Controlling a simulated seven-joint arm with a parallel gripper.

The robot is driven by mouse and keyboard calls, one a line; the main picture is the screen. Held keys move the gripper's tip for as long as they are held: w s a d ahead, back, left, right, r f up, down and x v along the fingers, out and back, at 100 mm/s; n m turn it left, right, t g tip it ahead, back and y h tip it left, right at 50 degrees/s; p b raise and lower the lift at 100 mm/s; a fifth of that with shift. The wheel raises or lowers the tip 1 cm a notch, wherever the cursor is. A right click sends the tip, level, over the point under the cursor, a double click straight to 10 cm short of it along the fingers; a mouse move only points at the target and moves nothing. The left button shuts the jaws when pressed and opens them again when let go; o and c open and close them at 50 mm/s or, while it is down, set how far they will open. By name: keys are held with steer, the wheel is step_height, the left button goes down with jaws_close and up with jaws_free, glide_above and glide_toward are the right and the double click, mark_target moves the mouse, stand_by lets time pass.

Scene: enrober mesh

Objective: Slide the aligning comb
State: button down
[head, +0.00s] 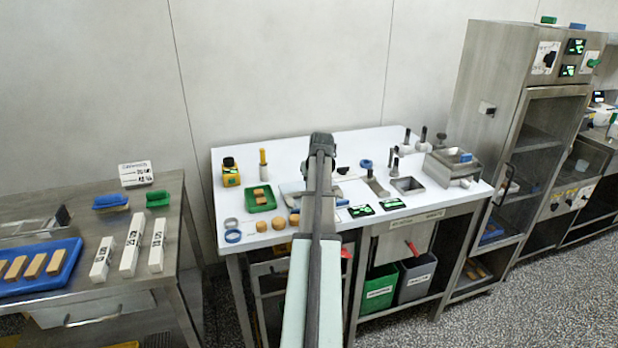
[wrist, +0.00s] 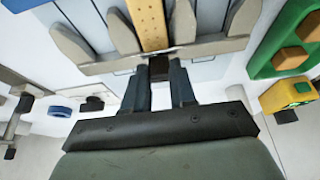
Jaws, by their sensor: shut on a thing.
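The aligning comb (wrist: 98,66) is a grey bar with several blunt, pointed teeth, seen across the top of the wrist view. A small black grip (wrist: 158,67) is at its middle. My gripper (wrist: 159,76) is shut on that grip, its two dark fingers on either side. A tan perforated strip (wrist: 151,22) lies between the two middle teeth, over pale grey-blue panels. In the head view my gripper (head: 322,145) is above the white table, and my arm hides most of the comb.
A green tray (head: 248,207) with brown blocks and a yellow box (head: 230,173) stand left of my arm. Round tan pieces (head: 278,223) lie near the front edge.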

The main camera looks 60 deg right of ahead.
steer(key=shift+s+a, duration=0.2)
steer(key=c, duration=1.2)
jaws_free()
steer(key=shift+o, duration=1.4)
steer(key=v, duration=1.3)
steer(key=shift+r, duration=0.4)
steer(key=shift+s+a, duration=0.1)
